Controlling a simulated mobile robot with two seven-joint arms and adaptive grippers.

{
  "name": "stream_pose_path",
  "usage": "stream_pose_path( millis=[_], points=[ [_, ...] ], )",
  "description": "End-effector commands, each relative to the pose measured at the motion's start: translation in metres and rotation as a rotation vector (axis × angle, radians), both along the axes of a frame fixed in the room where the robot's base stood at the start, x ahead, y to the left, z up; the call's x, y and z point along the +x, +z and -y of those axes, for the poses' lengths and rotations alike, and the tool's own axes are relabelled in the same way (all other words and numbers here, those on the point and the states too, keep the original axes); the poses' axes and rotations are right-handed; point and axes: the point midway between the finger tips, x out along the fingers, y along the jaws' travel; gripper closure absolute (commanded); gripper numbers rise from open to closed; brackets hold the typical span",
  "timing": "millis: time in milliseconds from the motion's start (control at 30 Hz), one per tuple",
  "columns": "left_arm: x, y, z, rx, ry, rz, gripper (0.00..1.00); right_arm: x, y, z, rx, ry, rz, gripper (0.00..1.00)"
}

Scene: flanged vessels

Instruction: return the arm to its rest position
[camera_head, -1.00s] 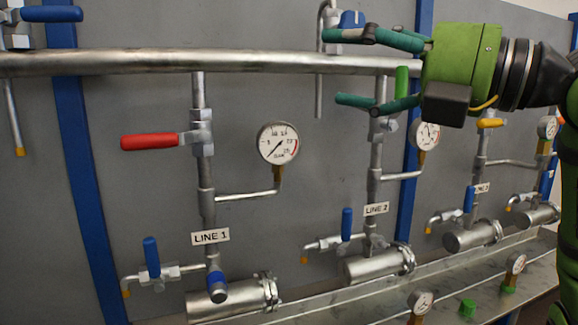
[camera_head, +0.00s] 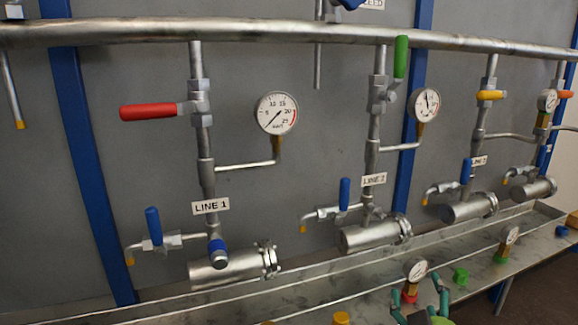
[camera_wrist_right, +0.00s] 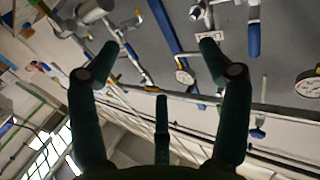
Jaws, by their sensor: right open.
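My right gripper (camera_head: 419,290) is low at the bottom edge of the head view, in front of the ledge below the LINE 2 vessel. Its green fingers are spread and nothing is between them. The right wrist view also shows the open fingers (camera_wrist_right: 160,62), with the tilted panel and pipes beyond them. Most of my right arm is out of the head view. My left gripper is not in view.
A red lever (camera_head: 148,112) lies level on LINE 1; a green lever (camera_head: 401,56) stands upright on LINE 2. A yellow lever (camera_head: 490,95) is farther right. Flanged vessels (camera_head: 370,236) line the panel. A gauge (camera_head: 416,269) stands by my right gripper.

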Motion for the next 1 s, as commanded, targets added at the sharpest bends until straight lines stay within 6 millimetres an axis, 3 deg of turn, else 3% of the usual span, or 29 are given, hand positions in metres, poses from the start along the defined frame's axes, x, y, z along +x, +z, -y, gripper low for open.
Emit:
stream_pose_path(
  millis=[33, 100, 200, 300, 500, 700, 1000],
  points=[
    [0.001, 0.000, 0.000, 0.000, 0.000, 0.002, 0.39, -0.015, -0.038, 0.000, 0.018, -0.006, -0.127, 0.22],
    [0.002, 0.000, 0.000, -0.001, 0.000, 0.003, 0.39, -0.040, -0.086, -0.002, 0.032, -0.003, -0.303, 0.22],
    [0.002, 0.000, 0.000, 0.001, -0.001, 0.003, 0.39, -0.083, -0.144, -0.009, 0.047, 0.019, -0.541, 0.22],
    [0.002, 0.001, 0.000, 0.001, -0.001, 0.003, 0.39, -0.124, -0.184, -0.018, 0.058, 0.054, -0.733, 0.22],
    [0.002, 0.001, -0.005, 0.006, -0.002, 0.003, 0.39, -0.197, -0.233, -0.034, 0.072, 0.137, -1.018, 0.22],
    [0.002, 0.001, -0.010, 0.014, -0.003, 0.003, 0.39, -0.266, -0.258, -0.051, 0.087, 0.233, -1.251, 0.22],
    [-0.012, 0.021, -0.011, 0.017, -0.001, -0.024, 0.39, -0.249, -0.321, -0.052, 0.084, 0.229, -1.277, 0.22]
  ],
)
